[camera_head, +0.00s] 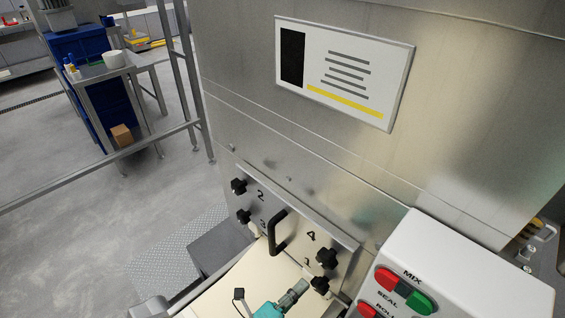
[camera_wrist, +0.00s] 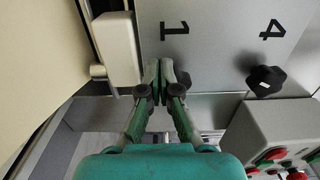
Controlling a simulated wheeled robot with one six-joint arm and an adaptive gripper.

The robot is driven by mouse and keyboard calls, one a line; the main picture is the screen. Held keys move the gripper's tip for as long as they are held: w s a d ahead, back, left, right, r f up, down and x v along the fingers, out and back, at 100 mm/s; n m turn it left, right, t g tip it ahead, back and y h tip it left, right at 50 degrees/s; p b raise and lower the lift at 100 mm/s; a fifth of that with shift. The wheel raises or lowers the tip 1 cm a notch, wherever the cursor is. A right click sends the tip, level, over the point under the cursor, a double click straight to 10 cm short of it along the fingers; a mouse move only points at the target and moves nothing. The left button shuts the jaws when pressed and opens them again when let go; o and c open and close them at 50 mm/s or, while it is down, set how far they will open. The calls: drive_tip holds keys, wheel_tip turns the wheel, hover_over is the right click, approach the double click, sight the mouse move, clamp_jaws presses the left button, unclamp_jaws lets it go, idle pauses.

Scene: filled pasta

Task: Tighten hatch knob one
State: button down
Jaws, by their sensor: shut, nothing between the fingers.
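The metal hatch (camera_head: 262,213) carries black lobed knobs beside the printed numbers 1 to 4. Knob one (camera_head: 320,284) is at its lower right, just below knob four (camera_head: 327,258). My gripper (camera_head: 304,285) is shut and empty, its tips just left of knob one in the head view. In the wrist view my gripper (camera_wrist: 160,66) points at the hatch just below the number 1. Dark parts show beside the fingers there; I cannot tell whether they belong to knob one, or whether the tips touch it. Knob four (camera_wrist: 266,80) is in clear view to the right.
A black handle (camera_head: 277,232) stands out from the hatch middle. Knob two (camera_head: 238,186) and knob three (camera_head: 243,216) are on the left side. A control box (camera_head: 455,262) with red and green buttons stands close at the right. A cream surface (camera_head: 235,290) lies below the hatch.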

drive_tip(key=shift+w+d, duration=0.3)
idle(0.5)
drive_tip(key=shift+w+r, duration=0.1)
drive_tip(key=shift+r, duration=0.85)
drive_tip(key=shift+r, duration=0.5)
idle(0.4)
drive_tip(key=shift+r, duration=0.1)
drive_tip(key=shift+w+a+r, duration=0.1)
drive_tip(key=shift+a, duration=0.1)
drive_tip(key=v, duration=0.6)
idle(0.4)
